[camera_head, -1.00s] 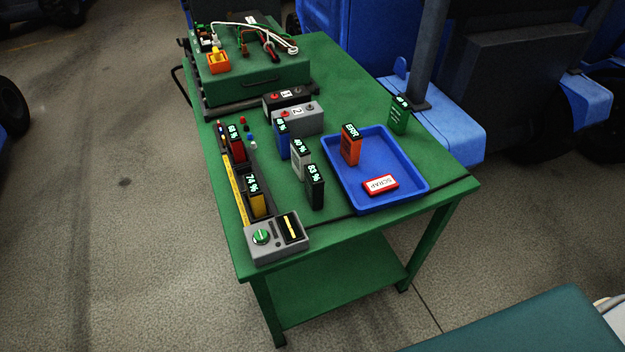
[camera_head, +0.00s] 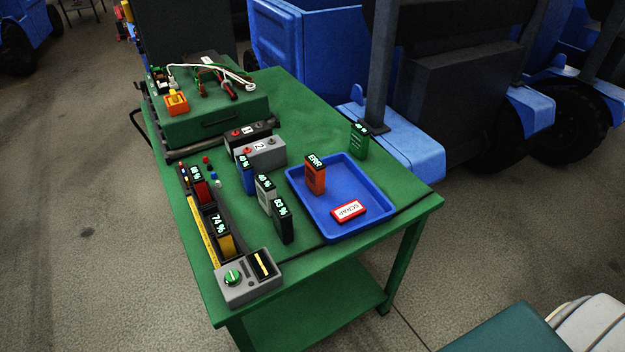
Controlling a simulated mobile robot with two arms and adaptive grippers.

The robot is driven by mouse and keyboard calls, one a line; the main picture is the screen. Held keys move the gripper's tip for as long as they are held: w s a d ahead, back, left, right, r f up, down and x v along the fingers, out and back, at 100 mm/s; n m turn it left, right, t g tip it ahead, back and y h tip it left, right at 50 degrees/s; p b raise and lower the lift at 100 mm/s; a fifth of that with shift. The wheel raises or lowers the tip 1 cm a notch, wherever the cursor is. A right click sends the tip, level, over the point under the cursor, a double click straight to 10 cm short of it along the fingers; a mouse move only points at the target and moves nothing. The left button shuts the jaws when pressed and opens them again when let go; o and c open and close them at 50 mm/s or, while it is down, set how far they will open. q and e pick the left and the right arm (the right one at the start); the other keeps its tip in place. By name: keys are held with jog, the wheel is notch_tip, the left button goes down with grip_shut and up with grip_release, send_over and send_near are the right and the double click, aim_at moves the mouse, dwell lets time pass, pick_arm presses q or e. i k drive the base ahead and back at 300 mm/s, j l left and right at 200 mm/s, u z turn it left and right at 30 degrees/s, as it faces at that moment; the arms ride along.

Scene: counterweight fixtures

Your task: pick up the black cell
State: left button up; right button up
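The black cell (camera_head: 284,226) stands upright on the green table (camera_head: 317,110), with a lit display that seems to read 83 %. It is left of the blue tray (camera_head: 377,213) and in front of the grey cell (camera_head: 265,194). The blue cell (camera_head: 247,177) stands farther back in the same line. Neither of my grippers is in view.
An orange cell (camera_head: 315,178) marked ERR and a SCRAP label (camera_head: 348,211) are in the tray. A green cell (camera_head: 360,143) stands behind it. Red (camera_head: 201,190) and yellow (camera_head: 223,241) cells stand left, near a grey box (camera_head: 249,280) with a green knob.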

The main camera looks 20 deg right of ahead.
aim_at(283, 216)
jog(key=j+z, duration=0.35)
jog(key=j, duration=0.15)
jog(key=j+z, duration=0.3)
jog(key=j, duration=0.3)
jog(key=j+z, duration=0.35)
jog(key=j, duration=0.15)
